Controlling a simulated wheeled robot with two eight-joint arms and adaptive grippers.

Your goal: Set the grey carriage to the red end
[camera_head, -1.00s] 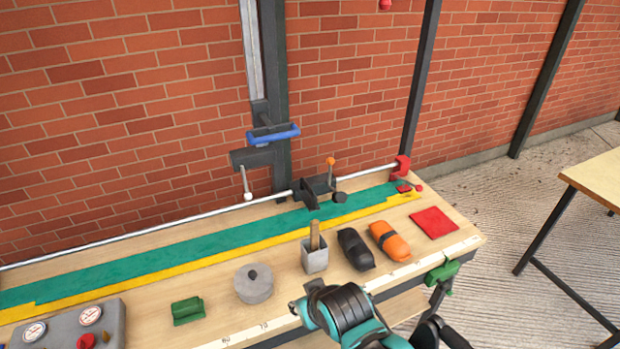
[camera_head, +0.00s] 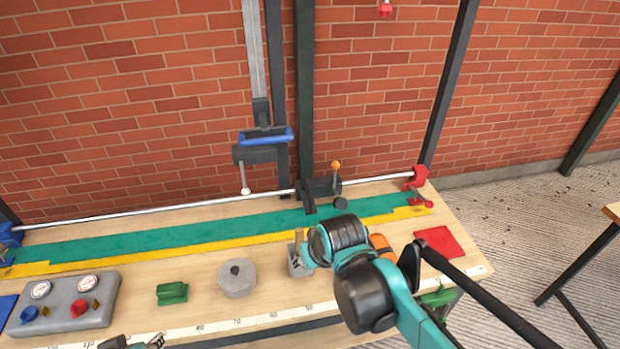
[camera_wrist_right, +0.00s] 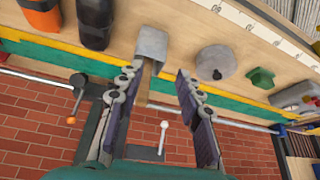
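The dark grey carriage (camera_head: 318,190) with an orange knob (camera_head: 336,164) sits on the horizontal rod, a little left of the red end (camera_head: 418,178). The blue end (camera_head: 10,236) is at the far left. In the wrist view the orange knob (camera_wrist_right: 71,120) shows left of the fingers. My right gripper (camera_wrist_right: 158,75) is open and empty, its fingers apart near the grey cup (camera_wrist_right: 151,43); in the head view the forearm hides most of it. My left gripper (camera_head: 150,342) barely shows at the bottom edge; its fingers cannot be made out.
The grey cup holding a wooden stick, a grey round weight (camera_head: 237,280), a green block (camera_head: 172,293) and a dial box (camera_head: 66,302) stand along the bench front. A red cloth (camera_head: 438,241) lies at right. A blue-handled slide (camera_head: 262,148) hangs on an upright behind the rod.

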